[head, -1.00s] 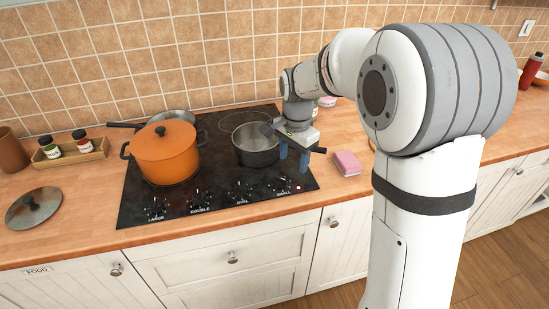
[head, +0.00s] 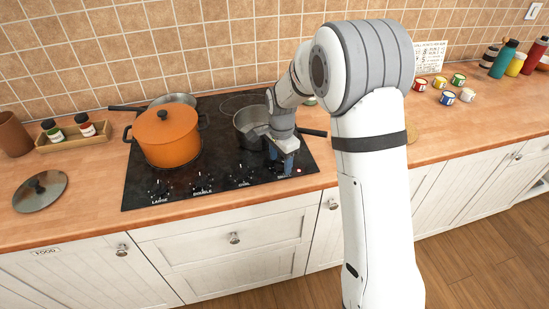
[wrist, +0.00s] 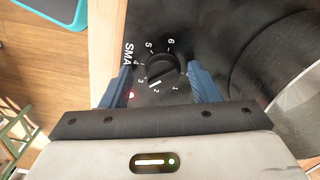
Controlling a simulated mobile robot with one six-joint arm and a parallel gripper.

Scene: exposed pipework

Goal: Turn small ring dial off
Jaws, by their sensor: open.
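The small ring dial (wrist: 163,70) is a black round knob on the black hob, with printed numbers around it and lettering starting "SMA" beside it. In the wrist view its white pointer mark points near the 2. A red light (wrist: 130,96) glows beside it. My gripper (wrist: 160,78) is open, with one blue finger on each side of the dial; I cannot tell whether they touch it. In the head view my gripper (head: 283,160) is low over the hob's front right corner and hides this dial.
A steel pot (head: 249,118) stands close behind my gripper, its handle pointing right. An orange pot (head: 166,138) stands on the left of the hob (head: 215,180). Other dials line the front edge. A loose lid (head: 40,192) lies on the left counter.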

